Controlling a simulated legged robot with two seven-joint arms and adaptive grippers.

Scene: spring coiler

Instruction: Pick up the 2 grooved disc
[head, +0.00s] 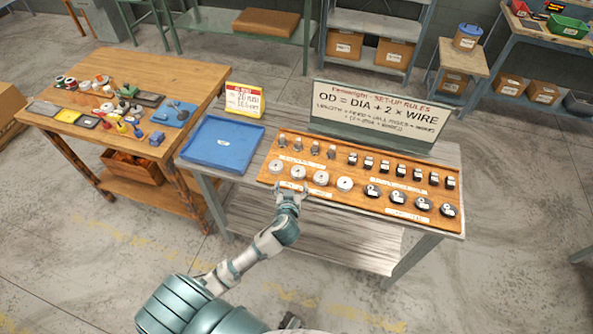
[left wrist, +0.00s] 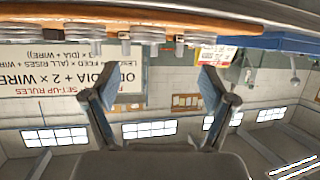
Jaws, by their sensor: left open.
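A wooden board (head: 365,207) on the grey workbench holds several parts. Silver discs stand in its front row at the left: an end one (head: 276,166), a second (head: 298,172), a third (head: 321,178) and a fourth (head: 344,184). I cannot read which is marked 2, and their grooves are too small to make out. My left gripper (head: 290,193) is open and empty at the board's front edge, just in front of the second silver disc. In the left wrist view, which is upside down, its fingers (left wrist: 155,85) are spread with nothing between them.
Black parts (head: 397,199) fill the board's right side, and small silver parts (head: 299,145) its back left. A rules sign (head: 375,117) stands behind. A blue tray (head: 222,143) and a small sign (head: 244,100) are at left. A wooden table (head: 190,85) stands further left.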

